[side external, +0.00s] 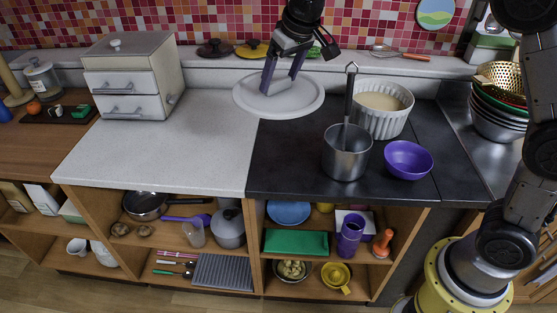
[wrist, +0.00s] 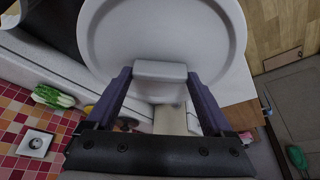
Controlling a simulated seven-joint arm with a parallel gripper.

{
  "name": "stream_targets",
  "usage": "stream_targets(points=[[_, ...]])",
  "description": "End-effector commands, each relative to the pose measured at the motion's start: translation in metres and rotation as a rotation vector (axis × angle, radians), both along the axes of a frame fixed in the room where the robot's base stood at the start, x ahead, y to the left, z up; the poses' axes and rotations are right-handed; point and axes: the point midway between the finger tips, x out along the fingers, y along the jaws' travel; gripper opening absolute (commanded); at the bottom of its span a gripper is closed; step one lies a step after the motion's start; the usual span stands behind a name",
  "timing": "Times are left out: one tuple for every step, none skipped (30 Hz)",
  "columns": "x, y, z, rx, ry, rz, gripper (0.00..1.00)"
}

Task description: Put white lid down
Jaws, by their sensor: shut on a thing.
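The white lid (side external: 300,105) is a round disc with a block-shaped handle, at the back of the worktop where the pale counter meets the dark one. My gripper (side external: 283,82) is above it with its purple fingers pointing down, shut on the lid's handle. In the wrist view the lid (wrist: 165,30) fills the top, and its handle (wrist: 160,72) sits between the fingers of my gripper (wrist: 160,80). I cannot tell whether the lid touches the counter or is held just above it.
The pale counter (side external: 170,155) is clear in front and to the left, up to a small drawer cabinet (side external: 130,75). A ribbed white pot (side external: 383,108), a steel pot (side external: 346,155) with a utensil in it and a purple bowl (side external: 408,160) stand right of the lid.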

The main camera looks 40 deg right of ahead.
Motion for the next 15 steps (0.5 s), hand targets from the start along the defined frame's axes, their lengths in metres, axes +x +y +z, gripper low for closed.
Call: stream_targets(points=[[0.0, 0.0, -0.008, 0.0, 0.0, 0.0, 0.3], [0.0, 0.0, -0.012, 0.0, -0.001, -0.001, 0.3], [0.0, 0.0, -0.017, 0.0, 0.0, -0.001, 0.3], [0.0, 0.0, -0.021, 0.0, 0.0, -0.001, 0.3], [0.0, 0.0, -0.025, 0.0, 0.001, -0.001, 0.3], [0.0, 0.0, -0.032, 0.0, 0.0, -0.001, 0.3], [0.0, 0.0, -0.037, -0.001, 0.002, -0.001, 0.3], [-0.001, 0.0, -0.044, -0.001, 0.003, -0.001, 0.3], [-0.001, 0.0, -0.053, -0.001, 0.003, -0.001, 0.3], [-0.001, 0.0, -0.061, -0.001, 0.004, -0.001, 0.3], [-0.001, 0.0, -0.068, -0.001, 0.004, -0.001, 0.3], [-0.001, 0.0, -0.078, -0.001, 0.003, -0.001, 0.3], [-0.001, 0.0, -0.085, -0.001, 0.004, 0.0, 0.3], [-0.001, -0.001, -0.093, -0.001, 0.004, 0.0, 0.3], [-0.001, 0.0, -0.102, -0.001, 0.003, 0.0, 0.3]])
